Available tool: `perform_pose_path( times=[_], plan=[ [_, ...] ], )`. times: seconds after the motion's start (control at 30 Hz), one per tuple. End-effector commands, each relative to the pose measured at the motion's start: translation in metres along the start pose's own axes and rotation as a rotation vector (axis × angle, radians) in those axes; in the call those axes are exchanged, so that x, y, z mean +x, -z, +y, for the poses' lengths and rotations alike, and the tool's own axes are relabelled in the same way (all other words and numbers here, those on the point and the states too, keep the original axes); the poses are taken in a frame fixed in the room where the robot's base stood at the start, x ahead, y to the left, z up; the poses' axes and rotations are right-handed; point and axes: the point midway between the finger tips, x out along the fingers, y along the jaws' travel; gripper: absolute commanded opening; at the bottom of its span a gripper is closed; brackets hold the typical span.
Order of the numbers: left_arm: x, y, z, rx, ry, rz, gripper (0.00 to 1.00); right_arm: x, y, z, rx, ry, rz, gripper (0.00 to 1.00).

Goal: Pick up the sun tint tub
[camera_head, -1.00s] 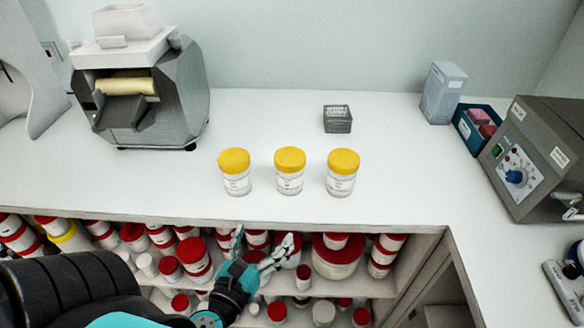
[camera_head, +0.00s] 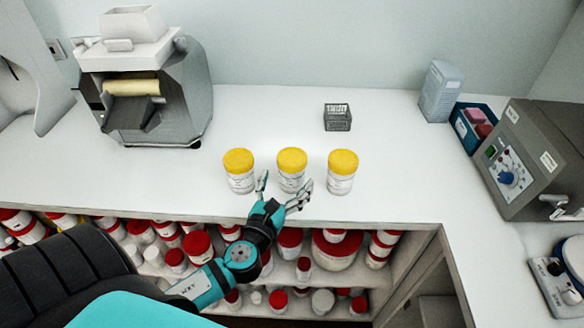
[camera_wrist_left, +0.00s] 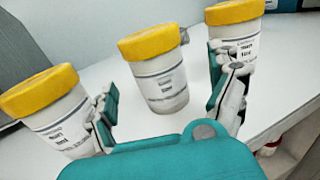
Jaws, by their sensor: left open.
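Three white tubs with yellow lids stand upright in a row on the counter: a left tub (camera_head: 239,172), a middle tub (camera_head: 291,169) and a right tub (camera_head: 342,172). Their labels are too small or blurred to tell which is the sun tint tub. My left gripper (camera_head: 284,187) is open and empty at the counter's front edge, its fingers pointing at the middle tub. In the left wrist view the middle tub (camera_wrist_left: 160,75) shows between the spread fingers, with the left tub (camera_wrist_left: 48,112) and right tub (camera_wrist_left: 236,40) outside them. My right gripper is out of view.
A grey roller mill (camera_head: 150,90) stands at the back left. A small dark rack (camera_head: 337,118) sits behind the tubs. A grey machine (camera_head: 535,160) and a blue box (camera_head: 472,132) stand at the right. Red-lidded jars fill shelves below the counter.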

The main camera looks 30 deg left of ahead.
Motion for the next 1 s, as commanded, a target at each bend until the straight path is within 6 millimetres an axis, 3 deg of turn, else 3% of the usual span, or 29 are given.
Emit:
perform_pose_path(
  times=[0.3,0.6,1.0],
  plan=[
    [0.044,0.001,0.003,0.000,-0.001,-0.001,0.91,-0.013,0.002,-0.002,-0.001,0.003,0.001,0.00],
    [0.048,0.003,0.003,-0.001,0.000,0.000,0.91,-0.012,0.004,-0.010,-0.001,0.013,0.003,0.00],
    [0.048,0.003,0.003,-0.001,0.000,0.000,0.39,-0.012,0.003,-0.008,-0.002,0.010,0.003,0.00]
  ],
)
